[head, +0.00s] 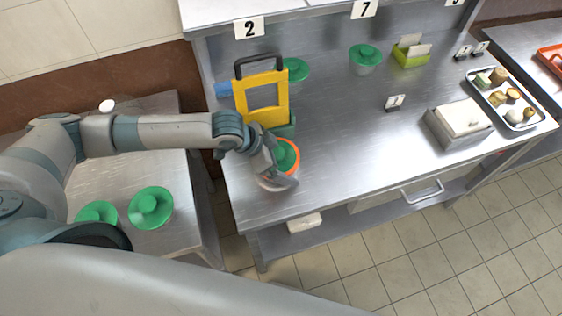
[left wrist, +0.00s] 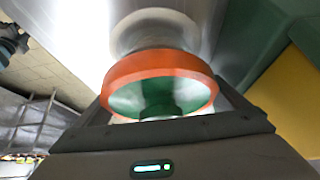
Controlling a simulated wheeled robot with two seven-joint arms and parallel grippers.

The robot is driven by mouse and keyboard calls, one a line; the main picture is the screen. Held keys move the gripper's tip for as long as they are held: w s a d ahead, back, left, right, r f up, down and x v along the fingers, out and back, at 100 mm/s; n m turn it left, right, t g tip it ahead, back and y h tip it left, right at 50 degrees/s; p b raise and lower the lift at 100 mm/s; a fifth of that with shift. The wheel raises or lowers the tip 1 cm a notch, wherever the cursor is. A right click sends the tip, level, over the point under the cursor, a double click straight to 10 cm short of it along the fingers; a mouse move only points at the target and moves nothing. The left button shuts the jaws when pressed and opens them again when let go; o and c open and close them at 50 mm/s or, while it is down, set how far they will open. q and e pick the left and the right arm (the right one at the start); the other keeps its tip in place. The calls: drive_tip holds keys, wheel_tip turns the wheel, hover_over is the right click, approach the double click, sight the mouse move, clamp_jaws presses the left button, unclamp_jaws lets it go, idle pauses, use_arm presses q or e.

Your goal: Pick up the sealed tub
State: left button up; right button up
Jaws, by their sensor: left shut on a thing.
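The sealed tub (head: 287,154) has a green knobbed lid and an orange ring around its rim. It is at the left end of the steel counter, in front of the yellow frame. My left gripper (head: 279,174) is shut on it and hides part of its body. In the left wrist view the orange ring (left wrist: 160,68) and green lid fill the middle between my fingers, with the pale body beyond. I cannot tell whether its base touches the counter. My right gripper is not in view.
A yellow frame (head: 240,94) with a dark handle stands right behind the tub. Other green-lidded tubs stand at the counter's back (head: 365,57) and on the left table (head: 150,208). A grey box (head: 452,139) and a food tray (head: 541,118) are at right. The counter's middle is mostly clear.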

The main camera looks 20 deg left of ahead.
sight(279, 151)
use_arm(q)
drive_tip(key=shift+r+b, duration=0.3)
drive_tip(key=shift+r, duration=0.3)
wheel_tip(279, 151, up, 2)
drive_tip(key=shift+r+b, duration=0.25)
drive_tip(key=shift+b, duration=0.3)
drive_tip(key=s+d+r+b, duration=0.1)
drive_tip(key=s+d+r, duration=0.1)
drive_tip(key=d, duration=0.3)
drive_tip(key=s+d+r+b, duration=0.1)
drive_tip(key=s+d+r, duration=0.1)
drive_tip(key=d+r, duration=0.3)
drive_tip(key=shift+s+d+b, duration=0.3)
drive_tip(key=shift+d+b, duration=0.05)
